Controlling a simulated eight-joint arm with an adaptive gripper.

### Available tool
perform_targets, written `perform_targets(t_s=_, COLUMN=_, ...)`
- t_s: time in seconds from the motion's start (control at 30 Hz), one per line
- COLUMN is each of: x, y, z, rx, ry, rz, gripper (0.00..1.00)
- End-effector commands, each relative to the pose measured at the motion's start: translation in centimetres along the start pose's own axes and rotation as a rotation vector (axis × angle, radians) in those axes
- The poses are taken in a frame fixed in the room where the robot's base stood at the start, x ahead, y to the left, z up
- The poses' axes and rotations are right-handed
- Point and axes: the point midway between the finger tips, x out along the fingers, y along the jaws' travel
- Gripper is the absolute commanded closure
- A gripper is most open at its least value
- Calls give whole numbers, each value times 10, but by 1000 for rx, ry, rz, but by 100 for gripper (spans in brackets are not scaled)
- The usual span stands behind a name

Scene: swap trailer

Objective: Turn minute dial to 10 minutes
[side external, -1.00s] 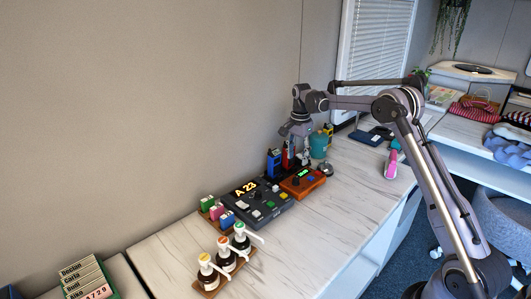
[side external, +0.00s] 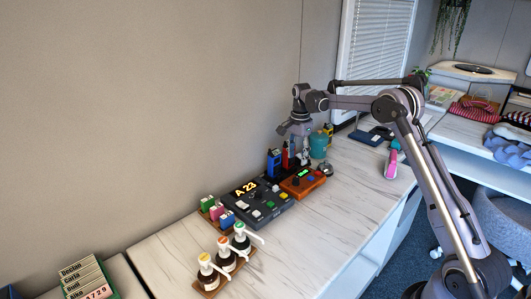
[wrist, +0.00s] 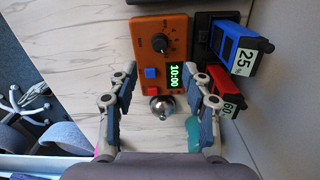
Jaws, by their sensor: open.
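The orange timer box (side external: 303,184) lies on the counter below my gripper. In the wrist view it shows a black round dial (wrist: 160,43) with a pointer mark, a green lit display (wrist: 174,76) reading 10:00, a blue button (wrist: 150,72) and a red button (wrist: 154,90). My gripper (wrist: 163,92) is open and empty, its two fingers apart on either side of the box's near end. The dial lies beyond the fingertips in the wrist view, and nothing touches it there. The side external view shows my gripper (side external: 303,158) over the far side of the box.
A silver bell (wrist: 162,106) stands at the box's near end, between the fingers. A blue block marked 25 (wrist: 245,45) and a red block marked 60 (wrist: 225,90) stand in a black holder beside it. A dark panel reading A 23 (side external: 257,202) and pump bottles (side external: 223,253) stand nearby.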

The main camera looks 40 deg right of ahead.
Motion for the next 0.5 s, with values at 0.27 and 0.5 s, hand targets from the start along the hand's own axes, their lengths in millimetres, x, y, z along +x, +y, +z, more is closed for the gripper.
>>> perform_targets(t_s=0.27, x=49, y=0, z=0, rx=-1, ry=0, rz=0, gripper=51)
perform_targets(t_s=0.5, x=83, y=0, z=0, rx=-2, ry=0, rz=0, gripper=51)
